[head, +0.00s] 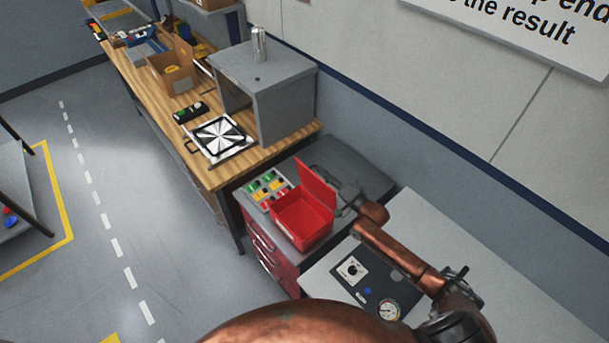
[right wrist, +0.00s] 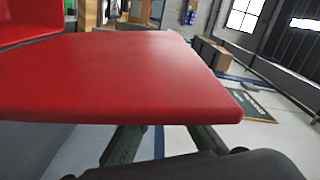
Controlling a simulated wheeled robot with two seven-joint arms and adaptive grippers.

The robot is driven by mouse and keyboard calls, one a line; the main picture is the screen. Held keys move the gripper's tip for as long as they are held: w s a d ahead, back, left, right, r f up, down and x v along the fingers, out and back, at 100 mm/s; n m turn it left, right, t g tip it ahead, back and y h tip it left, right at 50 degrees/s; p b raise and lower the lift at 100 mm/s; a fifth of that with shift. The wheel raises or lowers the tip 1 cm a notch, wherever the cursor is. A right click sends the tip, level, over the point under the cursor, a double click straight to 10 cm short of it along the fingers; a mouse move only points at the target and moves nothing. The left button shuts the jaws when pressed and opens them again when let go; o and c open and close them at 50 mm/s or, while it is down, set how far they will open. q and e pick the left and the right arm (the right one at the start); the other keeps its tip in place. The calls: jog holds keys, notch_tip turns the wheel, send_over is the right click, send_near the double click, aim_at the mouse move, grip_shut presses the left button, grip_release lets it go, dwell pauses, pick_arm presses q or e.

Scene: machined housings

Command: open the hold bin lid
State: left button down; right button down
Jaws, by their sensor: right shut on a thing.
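The red hold bin (head: 301,232) sits on a grey cabinet top, and its inside shows from above. Its red lid (head: 316,186) stands raised, tilted up along the bin's back right side. My right gripper (head: 340,204) is at the lid's right side, partly hidden behind it. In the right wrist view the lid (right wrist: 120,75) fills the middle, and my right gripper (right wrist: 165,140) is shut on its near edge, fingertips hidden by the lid. My left gripper is not in view.
A grey table (head: 335,262) with a gauge panel (head: 375,287) is in front. A wooden bench (head: 215,174) with a grey box-shaped machine (head: 285,110) stands behind, near the wall.

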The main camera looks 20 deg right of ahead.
jog(key=shift+w+d, duration=0.1)
jog(key=shift+d, duration=0.35)
jog(key=shift+f, duration=0.1)
jog(key=c, duration=2)
grip_release()
jog(key=shift+c, duration=0.2)
jog(key=shift+a, duration=0.1)
notch_tip(320, 180, up, 10)
